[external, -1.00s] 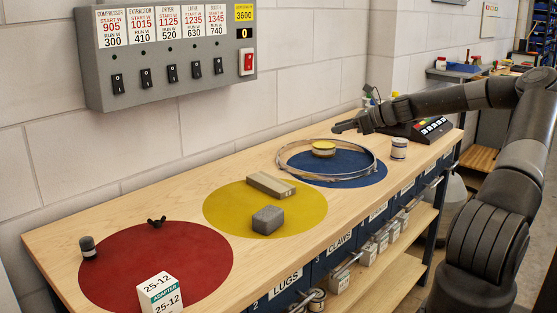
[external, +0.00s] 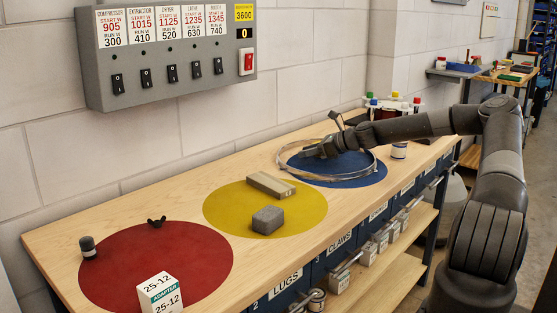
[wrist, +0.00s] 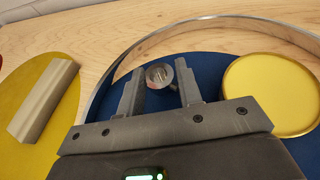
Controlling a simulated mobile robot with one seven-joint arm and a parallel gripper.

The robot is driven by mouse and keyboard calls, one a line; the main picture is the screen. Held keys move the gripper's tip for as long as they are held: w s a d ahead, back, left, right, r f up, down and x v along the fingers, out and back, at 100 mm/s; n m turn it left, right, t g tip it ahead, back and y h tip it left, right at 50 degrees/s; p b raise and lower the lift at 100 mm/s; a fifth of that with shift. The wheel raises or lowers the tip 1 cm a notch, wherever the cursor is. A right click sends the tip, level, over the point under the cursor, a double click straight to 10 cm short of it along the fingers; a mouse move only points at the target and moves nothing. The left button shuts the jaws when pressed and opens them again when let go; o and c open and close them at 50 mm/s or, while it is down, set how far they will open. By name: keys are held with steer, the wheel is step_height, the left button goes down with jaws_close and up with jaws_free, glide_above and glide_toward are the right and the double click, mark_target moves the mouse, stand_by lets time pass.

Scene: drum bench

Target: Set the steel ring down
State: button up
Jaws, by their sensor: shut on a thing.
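In the external view my gripper (external: 308,152) is low over the blue circle (external: 345,177), inside a wide thin metal hoop (external: 281,168). In the wrist view the hoop (wrist: 98,93) curves around the fingers. I cannot tell whether the steel ring touches the blue surface.
A yellow round lid (wrist: 268,93) lies on the blue circle, right of my fingers. A tan block (external: 270,184) and grey block (external: 267,219) sit on the yellow circle (external: 222,207). The red circle (external: 190,260) has free room.

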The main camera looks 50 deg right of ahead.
steer(key=shift+f, duration=0.95)
steer(key=shift+f, duration=0.1)
steer(key=o, duration=1)
steer(key=shift+c, duration=0.2)
steer(key=shift+s+d+r, duration=0.1)
steer(key=shift+s+r, duration=0.05)
steer(key=shift+r, duration=0.05)
steer(key=v, duration=1.1)
steer(key=shift+s+r, duration=0.1)
steer(key=shift+s, duration=0.25)
